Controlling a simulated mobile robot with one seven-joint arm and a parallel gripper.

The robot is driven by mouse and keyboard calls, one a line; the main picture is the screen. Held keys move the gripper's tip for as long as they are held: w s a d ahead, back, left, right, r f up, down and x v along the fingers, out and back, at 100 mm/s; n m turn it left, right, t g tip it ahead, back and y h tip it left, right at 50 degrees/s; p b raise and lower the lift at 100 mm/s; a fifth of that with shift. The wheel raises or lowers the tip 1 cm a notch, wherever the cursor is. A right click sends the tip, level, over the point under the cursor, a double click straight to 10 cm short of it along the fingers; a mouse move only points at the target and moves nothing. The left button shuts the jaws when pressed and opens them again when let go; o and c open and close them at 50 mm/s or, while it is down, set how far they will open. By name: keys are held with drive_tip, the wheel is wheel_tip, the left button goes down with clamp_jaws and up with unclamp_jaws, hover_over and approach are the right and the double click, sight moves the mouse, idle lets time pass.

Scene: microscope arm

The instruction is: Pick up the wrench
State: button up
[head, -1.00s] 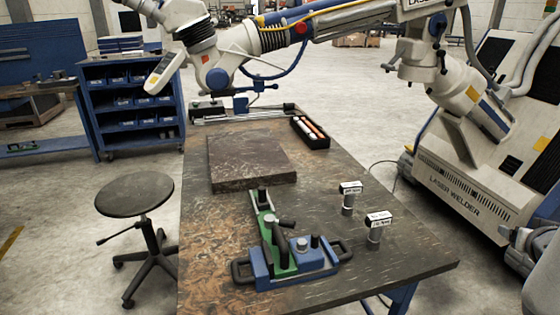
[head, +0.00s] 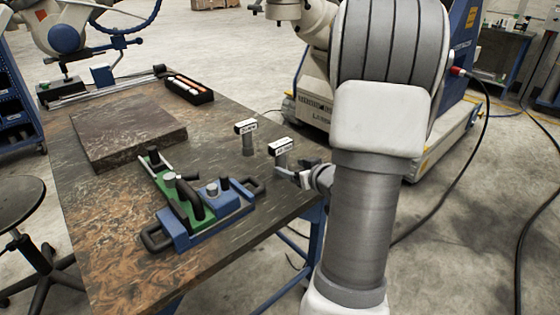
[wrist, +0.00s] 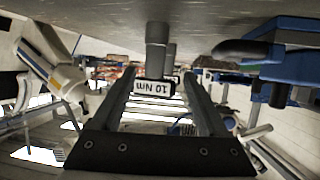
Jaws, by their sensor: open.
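Two short grey upright tools with white labelled heads stand on the table's right side, and I take them for wrenches. The nearer wrench (head: 281,146) stands close to the table edge, its lower part partly hidden by my gripper (head: 292,177). The farther wrench (head: 246,128) stands behind and to its left. In the wrist view, which looks upside down, a wrench (wrist: 154,88) labelled "10 Nm" shows between the two spread fingers of my gripper (wrist: 160,78). My gripper is open, and I cannot tell whether a finger touches the wrench.
A blue and green clamp fixture (head: 200,205) lies left of the wrenches. A stone slab (head: 125,132) and a black tray (head: 188,88) are farther back on the table (head: 110,235). A stool (head: 22,205) stands at the left. A laser welder stands behind.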

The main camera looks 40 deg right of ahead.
sight(284, 162)
drive_tip(key=x, duration=0.4)
drive_tip(key=shift+b, duration=0.35)
drive_tip(key=x, duration=0.1)
drive_tip(key=b+x, duration=0.1)
drive_tip(key=x, duration=0.2)
drive_tip(key=shift+d+f+b, duration=0.3)
drive_tip(key=shift+d+b, duration=0.05)
drive_tip(key=shift+d, duration=0.05)
drive_tip(key=shift+w, duration=0.4)
drive_tip(key=shift+c, duration=0.2)
clamp_jaws()
